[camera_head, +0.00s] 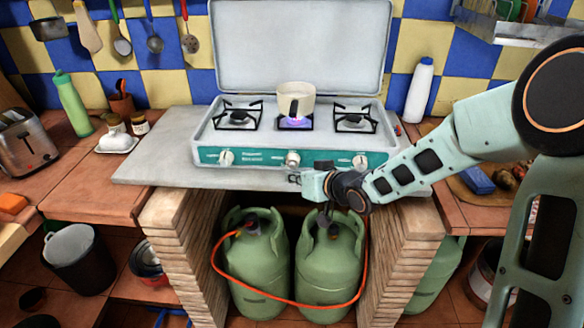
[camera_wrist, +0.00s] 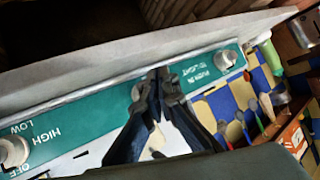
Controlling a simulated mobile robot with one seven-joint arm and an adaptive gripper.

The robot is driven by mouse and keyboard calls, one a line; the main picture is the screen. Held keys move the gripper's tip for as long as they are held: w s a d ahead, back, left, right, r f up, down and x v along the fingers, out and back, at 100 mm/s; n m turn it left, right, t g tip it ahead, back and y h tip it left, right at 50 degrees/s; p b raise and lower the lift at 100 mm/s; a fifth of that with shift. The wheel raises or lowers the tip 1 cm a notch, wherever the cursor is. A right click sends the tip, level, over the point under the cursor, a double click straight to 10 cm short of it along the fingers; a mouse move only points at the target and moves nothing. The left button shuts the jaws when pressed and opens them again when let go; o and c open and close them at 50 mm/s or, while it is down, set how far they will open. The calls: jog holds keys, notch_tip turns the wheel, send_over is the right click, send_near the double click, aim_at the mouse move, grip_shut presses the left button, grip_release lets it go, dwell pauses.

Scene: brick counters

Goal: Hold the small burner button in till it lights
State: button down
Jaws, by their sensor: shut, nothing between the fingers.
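The white stove (camera_head: 205,133) has a teal front panel (camera_head: 255,157) with three pale knobs. The middle knob (camera_head: 293,158) shows just above my gripper (camera_head: 296,179). A blue-violet flame (camera_head: 294,122) burns at the middle burner under a cream pot (camera_head: 296,97). In the wrist view, my gripper's dark fingers (camera_wrist: 160,76) are shut and empty, their tips over the teal panel (camera_wrist: 90,115) near the "PUSH IN TO LIGHT" lettering. I cannot tell whether they touch it. I cannot make out a separate small button; the fingers hide part of the panel.
The left (camera_head: 237,117) and right (camera_head: 352,120) burners show no flame. A grey counter slab (camera_head: 150,172) projects below the panel. Two green gas cylinders (camera_head: 262,275) with an orange hose stand underneath. A white bottle (camera_head: 419,92) is right of the stove.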

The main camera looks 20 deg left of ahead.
jog(key=shift+s+d, duration=0.2)
jog(key=shift+s, duration=0.6)
jog(key=shift+s+d, duration=0.2)
jog(key=shift+s, duration=0.55)
jog(key=shift+s+d, duration=0.2)
jog(key=shift+s, duration=0.6)
